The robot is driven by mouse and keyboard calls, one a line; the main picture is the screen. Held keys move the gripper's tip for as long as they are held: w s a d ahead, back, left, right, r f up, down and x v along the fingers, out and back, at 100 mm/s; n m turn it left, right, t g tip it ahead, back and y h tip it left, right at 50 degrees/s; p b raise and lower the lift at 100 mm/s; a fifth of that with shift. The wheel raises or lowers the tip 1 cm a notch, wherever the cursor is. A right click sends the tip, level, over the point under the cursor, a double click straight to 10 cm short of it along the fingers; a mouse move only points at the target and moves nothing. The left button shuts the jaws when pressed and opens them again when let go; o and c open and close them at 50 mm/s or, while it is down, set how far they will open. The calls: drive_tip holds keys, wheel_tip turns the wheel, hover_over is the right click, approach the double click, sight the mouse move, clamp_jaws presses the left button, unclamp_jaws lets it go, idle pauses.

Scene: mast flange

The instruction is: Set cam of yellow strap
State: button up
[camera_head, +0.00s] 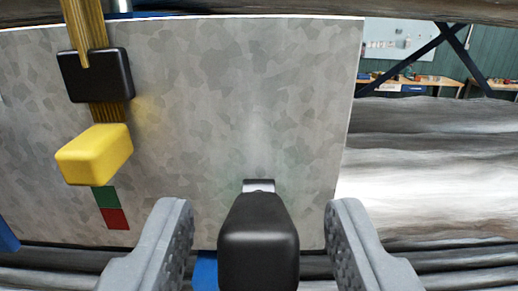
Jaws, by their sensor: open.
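The yellow strap (88,25) hangs down the left part of a grey metal plate (240,100). It runs through a black buckle (95,75). Just below the buckle sits a yellow block-shaped cam lever (94,155), standing out from the plate. Under it are a green mark (106,197) and a red mark (115,219). My gripper (260,235) is open at the bottom of the view, to the right of and below the yellow cam. A black block-shaped handle (258,240) shows between its two grey fingers; I cannot tell whether they touch it.
A small metal bracket (259,186) shows at the top of the black handle. Blue parts show at the lower left (7,236) and below the plate (205,270). A grey cylindrical surface lies behind the plate. A workbench (425,84) stands far back at right.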

sight(260, 205)
drive_tip(key=shift+w+p, duration=0.3)
drive_tip(key=shift+w, duration=1.2)
clamp_jaws()
drive_tip(key=shift+d+r, duration=0.1)
